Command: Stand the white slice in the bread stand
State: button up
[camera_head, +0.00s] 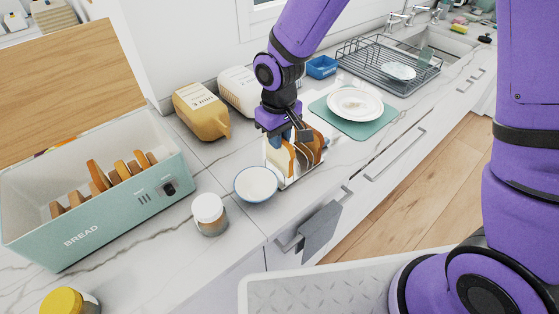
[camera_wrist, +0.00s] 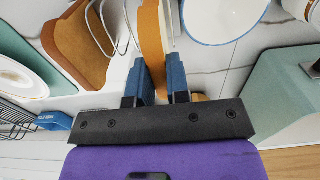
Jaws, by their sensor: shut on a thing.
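My gripper (camera_head: 290,138) is over the bread stand (camera_head: 287,186) on the counter. Its blue fingers (camera_wrist: 156,88) are shut on a slice with an orange-brown crust, seen edge-on in the wrist view (camera_wrist: 151,38). In the head view this is the white slice (camera_head: 277,157), pale-faced and upright at the stand's near left end. Wire loops of the stand (camera_wrist: 124,30) show beside it. A darker brown slice (camera_wrist: 76,46) stands farther along in the stand. The white slice's lower edge is hidden, so I cannot tell whether it rests on the base.
A blue-rimmed white bowl (camera_head: 256,184) is close to the stand's left. A lidded jar (camera_head: 209,214) and an open green bread bin (camera_head: 110,218) with several slices are farther left. Plates on a green mat (camera_head: 355,103) and a dish rack (camera_head: 385,64) lie behind right.

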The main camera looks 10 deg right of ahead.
jog(key=shift+r, duration=4.75)
